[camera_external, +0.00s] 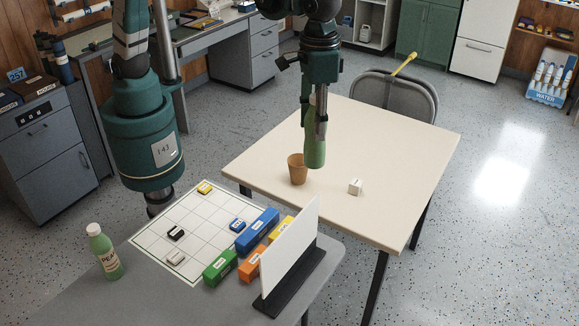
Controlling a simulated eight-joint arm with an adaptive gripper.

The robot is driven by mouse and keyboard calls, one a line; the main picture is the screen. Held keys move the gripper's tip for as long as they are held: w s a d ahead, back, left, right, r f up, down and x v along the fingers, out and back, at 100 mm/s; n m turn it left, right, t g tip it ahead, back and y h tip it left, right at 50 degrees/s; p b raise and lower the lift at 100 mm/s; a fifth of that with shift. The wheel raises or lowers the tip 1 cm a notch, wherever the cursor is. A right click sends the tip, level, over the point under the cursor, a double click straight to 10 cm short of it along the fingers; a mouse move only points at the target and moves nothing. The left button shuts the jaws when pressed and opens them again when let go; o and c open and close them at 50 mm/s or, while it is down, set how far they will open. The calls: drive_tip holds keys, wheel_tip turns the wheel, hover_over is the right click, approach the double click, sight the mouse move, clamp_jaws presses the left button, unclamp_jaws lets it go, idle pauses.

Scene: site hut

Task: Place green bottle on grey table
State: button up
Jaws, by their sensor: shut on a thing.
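My gripper (316,122) points down over the cream table and is shut on a green bottle (315,153). The held bottle is upright, and its upper part is partly hidden by the fingers. Its base appears just behind and right of a brown cup; I cannot tell whether it touches the table. A second green bottle (103,253), with a pale cap and label, stands upright at the left of the grey table (75,305). The grey table is at the front left.
The cream table (408,170) holds the brown cup (297,170) and a white cube (355,187). On the grey table are a white grid sheet (190,228), several coloured blocks (257,230) and an upright white panel (290,248). Its front left is bare.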

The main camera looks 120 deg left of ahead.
drive_tip(key=s+d+m, duration=0.3)
drive_tip(key=s+d, duration=0.7)
drive_tip(key=d, duration=0.5)
drive_tip(key=s+d+m, duration=0.3)
drive_tip(key=s+d, duration=0.6)
drive_tip(key=d, duration=0.5)
drive_tip(key=s+d+m, duration=0.3)
drive_tip(key=s+d, duration=0.7)
drive_tip(key=d, duration=0.5)
wheel_tip(320, 180, down, 19)
drive_tip(key=shift+w+a+r, duration=0.15)
drive_tip(key=shift+w+a, duration=0.05)
wheel_tip(320, 180, down, 6)
drive_tip(key=shift+b, duration=0.3)
drive_tip(key=shift+f, duration=0.2)
